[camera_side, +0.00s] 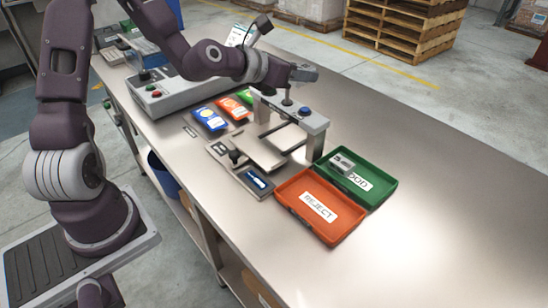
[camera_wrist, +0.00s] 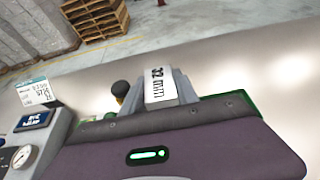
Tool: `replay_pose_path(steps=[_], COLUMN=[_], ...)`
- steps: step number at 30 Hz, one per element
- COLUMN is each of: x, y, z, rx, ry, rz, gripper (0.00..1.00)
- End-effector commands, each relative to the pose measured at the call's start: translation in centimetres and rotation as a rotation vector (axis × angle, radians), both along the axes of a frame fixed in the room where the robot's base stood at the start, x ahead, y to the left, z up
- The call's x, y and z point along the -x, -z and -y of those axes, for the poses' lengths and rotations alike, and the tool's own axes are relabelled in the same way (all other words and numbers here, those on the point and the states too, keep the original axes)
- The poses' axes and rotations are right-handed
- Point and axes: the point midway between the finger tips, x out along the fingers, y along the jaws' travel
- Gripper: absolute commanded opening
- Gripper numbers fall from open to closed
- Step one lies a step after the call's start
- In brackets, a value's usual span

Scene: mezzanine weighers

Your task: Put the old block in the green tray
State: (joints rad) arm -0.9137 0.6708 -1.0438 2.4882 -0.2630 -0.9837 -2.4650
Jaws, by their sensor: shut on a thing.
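My gripper (camera_side: 305,74) is raised above the bench, level with the top of the small bridge frame and clear of the trays. In the wrist view my gripper (camera_wrist: 158,92) is shut on a pale block (camera_wrist: 160,86) with dark lettering that looks like "32 mm". The green tray (camera_side: 386,186) lies on the bench at the right, below and right of my gripper. A grey metal piece (camera_side: 342,163) is inside it at the left end, partly covering its label. I cannot tell from the markings which piece is the old one.
The orange REJECT tray (camera_side: 345,233) lies directly beside the green one. The bridge frame (camera_side: 313,123) stands between my gripper and the trays. The bench's right side is clear.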

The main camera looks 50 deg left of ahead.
Motion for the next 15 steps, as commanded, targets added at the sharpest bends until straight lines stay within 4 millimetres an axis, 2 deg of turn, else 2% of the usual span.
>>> replay_pose_path(steps=[4, 7, 12, 15], x=[-1.8, -3.9, -6.2, -6.5], y=[1.1, 3.1, 8.5, 11.7], z=[2.6, 6.3, 13.4, 16.9], rx=[0.007, 0.010, 0.007, 0.004], ry=[0.069, 0.154, 0.284, 0.336], rz=[-0.002, -0.004, -0.007, -0.006], gripper=[0.00, 0.00, 0.00, 0.00])
